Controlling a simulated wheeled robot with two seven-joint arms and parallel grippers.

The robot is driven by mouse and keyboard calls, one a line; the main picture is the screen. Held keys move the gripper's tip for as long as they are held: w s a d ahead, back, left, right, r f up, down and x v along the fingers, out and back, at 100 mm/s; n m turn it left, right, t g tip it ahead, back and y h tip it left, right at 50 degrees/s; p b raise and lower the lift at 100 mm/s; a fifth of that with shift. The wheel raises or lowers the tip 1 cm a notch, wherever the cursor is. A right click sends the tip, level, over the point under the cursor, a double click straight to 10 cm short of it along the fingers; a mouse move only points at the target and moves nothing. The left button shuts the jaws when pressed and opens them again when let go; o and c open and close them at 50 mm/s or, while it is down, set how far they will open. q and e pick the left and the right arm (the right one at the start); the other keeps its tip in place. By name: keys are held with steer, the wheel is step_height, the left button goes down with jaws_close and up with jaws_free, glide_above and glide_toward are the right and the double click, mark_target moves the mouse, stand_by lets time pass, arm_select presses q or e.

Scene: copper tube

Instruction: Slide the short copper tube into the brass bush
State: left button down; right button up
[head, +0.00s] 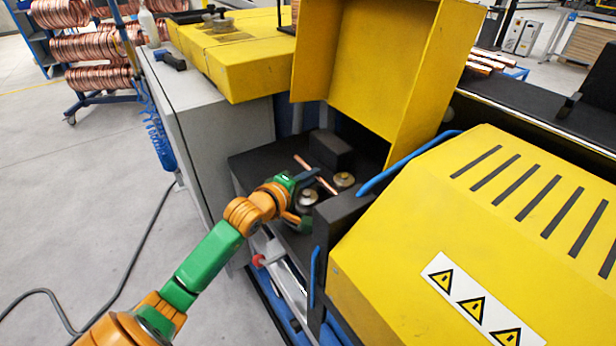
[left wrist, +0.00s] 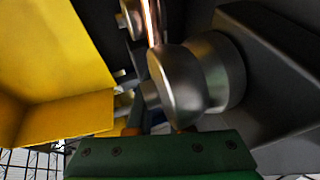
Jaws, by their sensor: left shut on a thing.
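The short copper tube (head: 305,163) is a thin copper rod lying slantwise over the dark machine bed in the head view. My left gripper (head: 314,176) is shut on it, with the tube sticking out to both sides. In the left wrist view the tube (left wrist: 151,22) runs up to the top edge. Two round brass-coloured parts, one nearer (head: 308,197) and one farther (head: 343,180), stand on the bed close to the gripper. I cannot tell which is the brass bush, or whether the tube touches either. A large metal cylinder (left wrist: 195,80) partly hides the fingers in the left wrist view.
A raised yellow cover (head: 365,60) stands behind the bed, and a dark block (head: 330,150) sits beyond the tube. A large yellow housing (head: 480,230) is on the right. A grey cabinet (head: 185,110) stands left of the bed. The floor at left is mostly clear.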

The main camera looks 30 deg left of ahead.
mark_target(301, 163)
arm_select(q)
steer(key=shift+w+a+b, duration=0.2)
steer(key=shift+a+b, duration=0.05)
steer(key=shift+b, duration=0.25)
steer(key=shift+w+a+b, duration=0.3)
steer(key=shift+a+b, duration=0.15)
steer(key=shift+a, duration=0.4)
steer(key=shift+w+a+b, duration=0.25)
steer(key=shift+a+b, duration=0.2)
steer(key=shift+a, duration=0.05)
steer(key=shift+w+a+b, duration=0.2)
steer(key=shift+a+b, duration=0.2)
steer(key=shift+a, duration=0.1)
steer(key=shift+w+a, duration=0.15)
steer(key=shift+a, duration=0.3)
steer(key=shift+r, duration=0.1)
